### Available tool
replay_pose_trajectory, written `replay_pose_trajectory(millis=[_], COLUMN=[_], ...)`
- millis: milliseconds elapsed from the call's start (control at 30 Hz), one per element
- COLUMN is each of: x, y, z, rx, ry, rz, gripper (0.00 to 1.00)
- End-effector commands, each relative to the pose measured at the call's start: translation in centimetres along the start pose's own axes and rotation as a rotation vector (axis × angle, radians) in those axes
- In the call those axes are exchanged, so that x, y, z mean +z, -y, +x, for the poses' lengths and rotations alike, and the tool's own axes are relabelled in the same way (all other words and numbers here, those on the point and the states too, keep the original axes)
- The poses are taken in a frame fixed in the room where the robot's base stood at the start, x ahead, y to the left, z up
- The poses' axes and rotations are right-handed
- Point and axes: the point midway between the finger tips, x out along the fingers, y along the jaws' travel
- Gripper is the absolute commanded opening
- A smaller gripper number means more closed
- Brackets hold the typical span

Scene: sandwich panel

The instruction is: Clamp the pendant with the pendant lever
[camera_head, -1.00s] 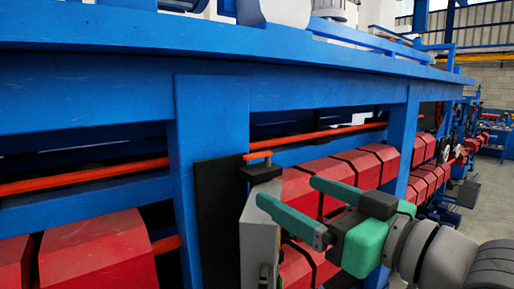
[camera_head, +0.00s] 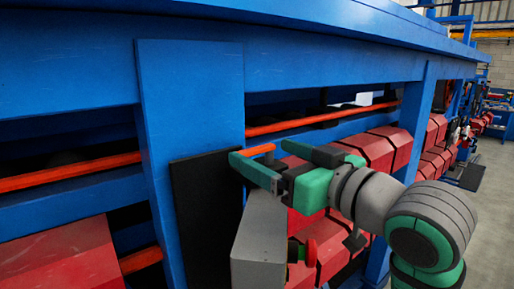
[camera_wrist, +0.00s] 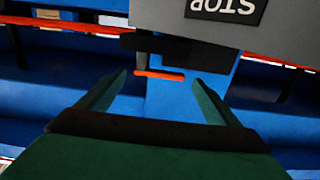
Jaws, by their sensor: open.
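The pendant is a grey box (camera_head: 260,240) with a red button on its right side, mounted at a black plate on the blue post. In the wrist view its grey face (camera_wrist: 285,25) shows an upside-down STOP label. The pendant lever is a short orange handle (camera_head: 262,150) above the box; it also shows in the wrist view (camera_wrist: 160,74). My gripper (camera_head: 261,151) is open at the lever, with its green fingers on either side of it. In the wrist view the lever lies between the fingertips (camera_wrist: 160,77), with gaps on both sides. The lever's mount is mostly hidden.
The black plate (camera_head: 200,210) and blue post (camera_head: 190,100) stand just behind the lever. A blue beam (camera_head: 300,40) runs above my gripper. Long orange rails (camera_head: 70,172) and red blocks (camera_head: 65,262) fill the frame behind. Open floor (camera_head: 485,215) lies at the right.

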Motion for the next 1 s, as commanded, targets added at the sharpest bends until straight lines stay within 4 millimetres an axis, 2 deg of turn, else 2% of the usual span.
replay_pose_trajectory(millis=[100, 300, 667, 767, 933, 1000], x=[0.0, 0.0, 0.0, 0.0, 0.0, 0.0], y=[0.0, -0.2, -0.2, -0.2, -0.2, -0.2], z=[1.9, 3.7, 4.2, 4.2, 4.2, 4.2], rx=[0.001, 0.005, 0.005, 0.005, 0.005, 0.004], ry=[0.000, -0.001, -0.001, -0.001, -0.001, -0.001], rz=[0.000, 0.000, 0.000, 0.000, 0.000, 0.000], gripper=[0.86, 0.86, 0.86, 0.67, 0.27, 0.27])
